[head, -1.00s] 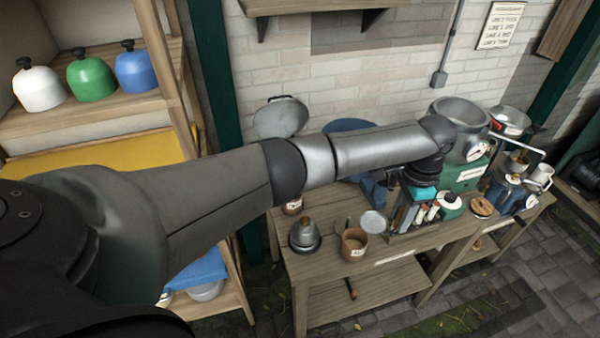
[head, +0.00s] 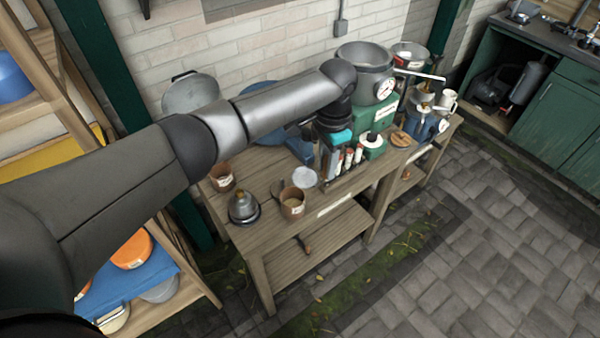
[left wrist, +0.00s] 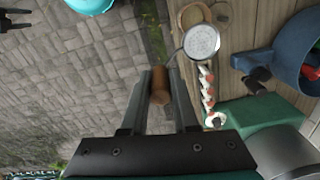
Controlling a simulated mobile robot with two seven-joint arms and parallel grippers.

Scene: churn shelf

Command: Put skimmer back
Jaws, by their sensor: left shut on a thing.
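My left gripper (left wrist: 160,74) is shut on the brown wooden handle (left wrist: 160,88) of the skimmer. The skimmer's round pale disc (left wrist: 202,41) sticks out to the upper right of the fingers in the left wrist view. In the head view the disc (head: 304,177) is just beside the brown cup (head: 292,204), partly overlapping it; I cannot tell whether they touch.
The wooden bench (head: 335,208) holds a rack with red-and-white bottles (head: 347,160), a small grey bell-shaped weight (head: 243,207), a green scale (head: 372,112) under a metal pot (head: 366,65), and a blue device (head: 425,122). Shelves stand at the left. The paved floor at right is clear.

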